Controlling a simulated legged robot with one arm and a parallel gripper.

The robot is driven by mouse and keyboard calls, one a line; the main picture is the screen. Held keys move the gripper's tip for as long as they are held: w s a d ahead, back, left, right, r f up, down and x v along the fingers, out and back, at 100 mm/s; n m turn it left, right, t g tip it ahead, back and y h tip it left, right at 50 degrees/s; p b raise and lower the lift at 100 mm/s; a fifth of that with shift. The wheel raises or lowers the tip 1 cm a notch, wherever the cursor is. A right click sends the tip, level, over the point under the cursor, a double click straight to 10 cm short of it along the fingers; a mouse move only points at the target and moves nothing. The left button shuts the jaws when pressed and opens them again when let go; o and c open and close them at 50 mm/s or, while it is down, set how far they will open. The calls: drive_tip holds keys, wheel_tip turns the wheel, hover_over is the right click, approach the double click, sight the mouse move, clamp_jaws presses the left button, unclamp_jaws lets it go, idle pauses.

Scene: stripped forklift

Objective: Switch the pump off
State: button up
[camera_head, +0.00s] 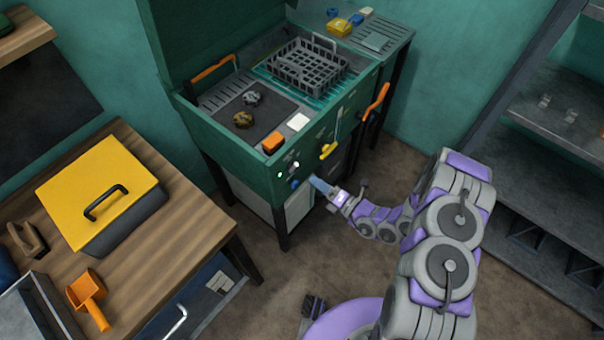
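A green parts washer (229,144) stands in the middle with its lid up. Its front panel has small white and green spots (281,174), perhaps lights or switches, and a small blue knob-like part (294,184). Which of these is the pump switch, and its position, I cannot tell. My gripper (317,184) is in front of the panel, just right of the blue part, pointing at it. A small gap seems to show between them. The fingers are too small to tell whether they are open or shut. I see nothing held.
A yellow-handled part (328,150) and an orange handle (376,102) stick out from the washer's front, right of the panel. A black basket (307,66) sits in the washer. A wooden bench (187,222) stands left, grey shelves (540,220) right. Floor between is clear.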

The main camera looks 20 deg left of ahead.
sight(293, 167)
drive_tip(key=b+x, duration=0.1)
drive_tip(key=x, duration=0.6)
drive_tip(key=shift+a, duration=0.15)
drive_tip(key=shift+c, duration=0.2)
drive_tip(key=shift+s+a, duration=0.1)
clamp_jaws()
